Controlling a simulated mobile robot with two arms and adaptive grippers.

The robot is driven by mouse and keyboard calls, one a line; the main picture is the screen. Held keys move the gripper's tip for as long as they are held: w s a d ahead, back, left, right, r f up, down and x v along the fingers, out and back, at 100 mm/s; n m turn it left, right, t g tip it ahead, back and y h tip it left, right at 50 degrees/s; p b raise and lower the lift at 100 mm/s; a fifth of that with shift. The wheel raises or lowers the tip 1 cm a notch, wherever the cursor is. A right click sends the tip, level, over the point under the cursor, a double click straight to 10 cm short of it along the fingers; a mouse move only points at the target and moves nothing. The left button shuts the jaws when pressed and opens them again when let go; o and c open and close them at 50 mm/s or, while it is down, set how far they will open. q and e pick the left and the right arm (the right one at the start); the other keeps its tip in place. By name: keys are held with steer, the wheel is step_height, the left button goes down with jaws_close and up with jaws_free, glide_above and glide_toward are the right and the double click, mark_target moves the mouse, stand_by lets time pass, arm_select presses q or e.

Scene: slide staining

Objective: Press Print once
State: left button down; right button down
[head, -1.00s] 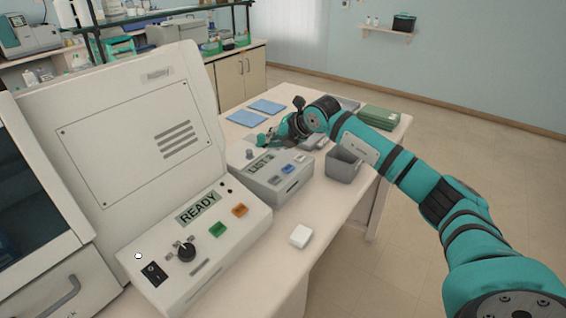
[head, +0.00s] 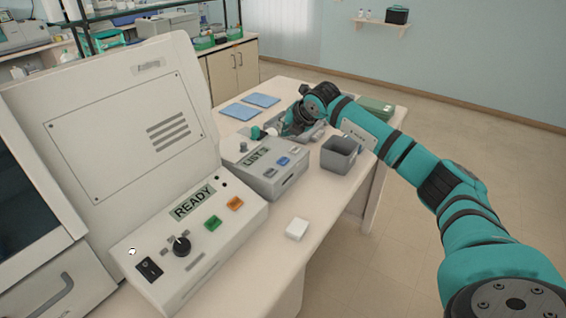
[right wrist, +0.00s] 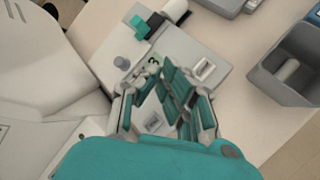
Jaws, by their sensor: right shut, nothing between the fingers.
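The small grey device (head: 262,180) stands on the bench with a display (head: 255,157) that reads LIST and a digit. A blue button (head: 283,160) and a pale button (head: 268,171) sit in front of the display. Their labels are too small to read, so I cannot tell which is Print. My right gripper (head: 284,132) is shut and empty above the back of this device. In the right wrist view the shut fingers (right wrist: 163,75) cover part of its top, with a digit 3 and a pale button (right wrist: 203,70) showing beside them. My left gripper is not in view.
A large white machine (head: 115,130) stands at left, its panel reading READY. A grey open bin (head: 340,155) is right of the device, and a small white block (head: 297,229) lies in front. Blue sheets (head: 240,111) lie behind. The bench front is mostly clear.

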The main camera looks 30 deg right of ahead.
steer(key=b, duration=0.3)
glide_above(285, 159)
step_height(285, 159, down, 6)
steer(key=shift+s+r, duration=0.1)
steer(key=shift+r, duration=0.1)
steer(key=shift+f+b, duration=0.3)
steer(key=shift+f, duration=0.15)
stand_by(0.6)
steer(key=shift+f+b, duration=0.4)
steer(key=shift+b, duration=0.1)
steer(key=shift+f+b, duration=0.4)
steer(key=shift+b, duration=0.05)
stand_by(0.5)
steer(key=shift+r, duration=0.1)
steer(key=shift+r+p, duration=0.3)
steer(key=shift+r, duration=0.4)
steer(key=shift+r, duration=0.1)
